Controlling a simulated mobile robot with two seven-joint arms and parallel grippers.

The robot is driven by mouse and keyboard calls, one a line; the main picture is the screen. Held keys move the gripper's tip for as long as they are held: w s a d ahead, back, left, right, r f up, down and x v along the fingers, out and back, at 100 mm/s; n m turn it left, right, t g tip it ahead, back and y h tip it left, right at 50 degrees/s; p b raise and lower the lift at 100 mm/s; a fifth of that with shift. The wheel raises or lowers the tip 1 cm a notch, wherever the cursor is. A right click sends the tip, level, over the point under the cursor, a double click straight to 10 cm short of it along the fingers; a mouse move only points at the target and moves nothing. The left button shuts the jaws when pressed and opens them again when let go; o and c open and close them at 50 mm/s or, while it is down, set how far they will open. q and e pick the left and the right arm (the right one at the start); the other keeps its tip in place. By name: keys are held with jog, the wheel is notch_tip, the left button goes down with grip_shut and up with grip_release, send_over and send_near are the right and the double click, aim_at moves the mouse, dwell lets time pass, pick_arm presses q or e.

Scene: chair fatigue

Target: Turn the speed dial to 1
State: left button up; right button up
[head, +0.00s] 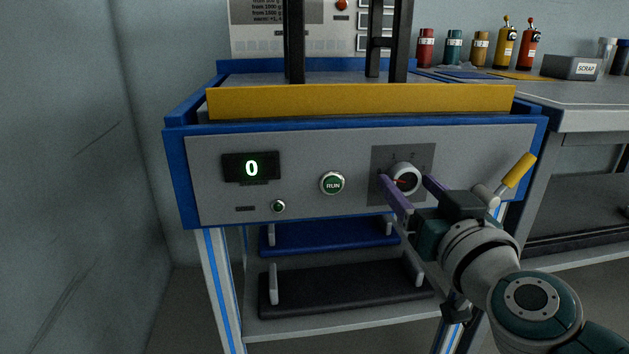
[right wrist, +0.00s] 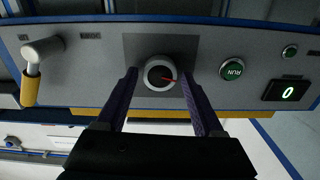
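In the head view the pointer points left; the plate's markings are too small to read. My right gripper (head: 408,184) is open in front of the dial, its purple fingers on either side of it. The right wrist view shows the dial (right wrist: 160,73) between the spread fingers (right wrist: 160,85), with no clear contact. The display (head: 251,168) reads 0. My left gripper is not in view.
A green RUN button (head: 333,183) and a small green button (head: 278,206) lie left of the dial. A lever with a yellow grip (head: 518,170) stands out at the panel's right, close to my right gripper. A yellow bar (head: 360,101) runs above the panel.

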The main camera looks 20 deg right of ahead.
grip_shut()
dwell(0.3)
jog(key=m+p, duration=0.1)
jog(key=m, duration=0.3)
jog(key=shift+m, duration=2.9)
jog(key=shift+o, duration=1.4)
grip_release()
